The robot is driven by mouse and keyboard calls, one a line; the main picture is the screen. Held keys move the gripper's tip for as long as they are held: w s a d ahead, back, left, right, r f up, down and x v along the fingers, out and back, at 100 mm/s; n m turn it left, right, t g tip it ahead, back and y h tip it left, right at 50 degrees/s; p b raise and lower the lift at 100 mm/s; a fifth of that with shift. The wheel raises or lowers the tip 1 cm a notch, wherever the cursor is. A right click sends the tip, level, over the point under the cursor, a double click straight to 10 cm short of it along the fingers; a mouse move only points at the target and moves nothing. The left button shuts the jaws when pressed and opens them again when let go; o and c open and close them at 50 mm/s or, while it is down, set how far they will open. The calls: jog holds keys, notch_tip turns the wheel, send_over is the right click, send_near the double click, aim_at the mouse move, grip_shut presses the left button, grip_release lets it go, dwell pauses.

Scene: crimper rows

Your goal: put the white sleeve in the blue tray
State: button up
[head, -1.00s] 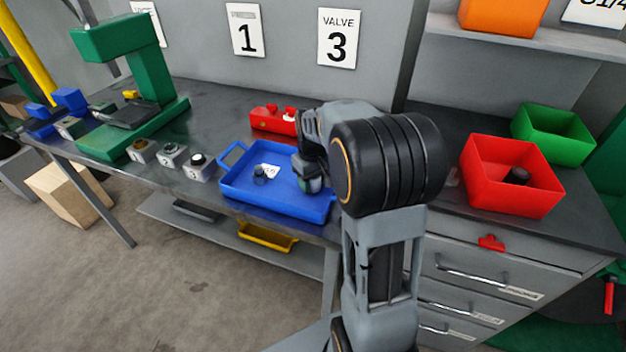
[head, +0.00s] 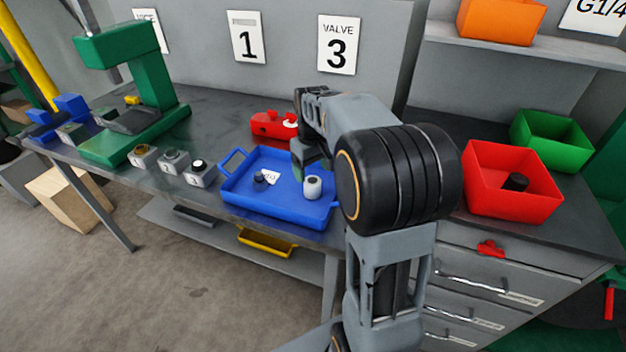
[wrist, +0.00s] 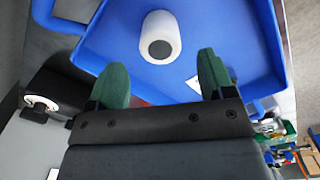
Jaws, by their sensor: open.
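The white sleeve (head: 312,187) stands inside the blue tray (head: 285,213), on its floor right of the middle. It is a short white cylinder with a dark centre, and it also shows in the wrist view (wrist: 160,38). My gripper (wrist: 157,82) is open and empty, its green fingertips apart, with the sleeve just beyond them and clear of both. In the head view my gripper (head: 309,160) is partly hidden by my own arm, above the back of the tray.
Several small grey blocks (head: 172,162) and a green press (head: 150,80) are to the left. A red bin (head: 512,180) and green bin (head: 552,140) are to the right.

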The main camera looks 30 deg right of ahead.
aim_at(313, 181)
notch_tip(313, 181, up, 5)
jog(key=shift+f, duration=0.1)
jog(key=s+a+f+m+t, duration=0.1)
jog(key=s+a+f, duration=0.2)
jog(key=s+a, duration=0.2)
jog(key=s+a+f+t, duration=0.2)
jog(key=s+a, duration=0.3)
jog(key=s, duration=0.5)
jog(key=shift+s+f+m, duration=0.35)
jog(key=shift+f+m, duration=0.05)
jog(key=shift+f, duration=0.15)
notch_tip(313, 181, up, 4)
jog(key=p, duration=0.3)
jog(key=shift+f+t, duration=0.2)
jog(key=shift+t, duration=0.1)
